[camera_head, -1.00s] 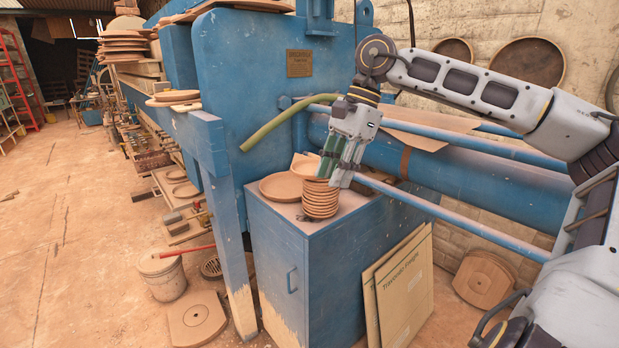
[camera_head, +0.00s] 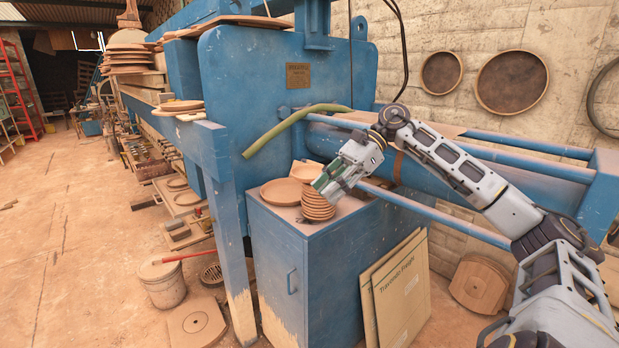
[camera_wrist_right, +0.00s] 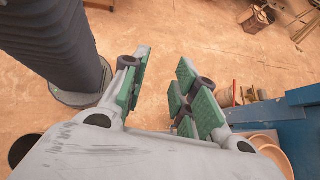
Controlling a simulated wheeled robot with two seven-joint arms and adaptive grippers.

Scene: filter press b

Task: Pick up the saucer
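On the blue cabinet (camera_head: 330,246), a stack of terracotta saucers (camera_head: 318,211) stands beside a wide flat saucer (camera_head: 281,193) and a dish (camera_head: 304,172) behind. I cannot tell which saucer is meant. My right gripper (camera_head: 328,187) is tilted over the top of the stack and hides part of it; whether it touches cannot be told. In the right wrist view its green-padded fingers (camera_wrist_right: 162,92) are apart with only floor visible between them. Terracotta dishes (camera_wrist_right: 270,150) show at the lower right there, outside the fingers. My left gripper is not in view.
The blue press (camera_head: 245,95) rises behind the cabinet, with a green hose (camera_head: 290,127) and blue bars (camera_head: 435,212) near my right arm. Cardboard sheets (camera_head: 400,290) lean at the cabinet's right. A bucket (camera_head: 163,283) stands on the open floor at left.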

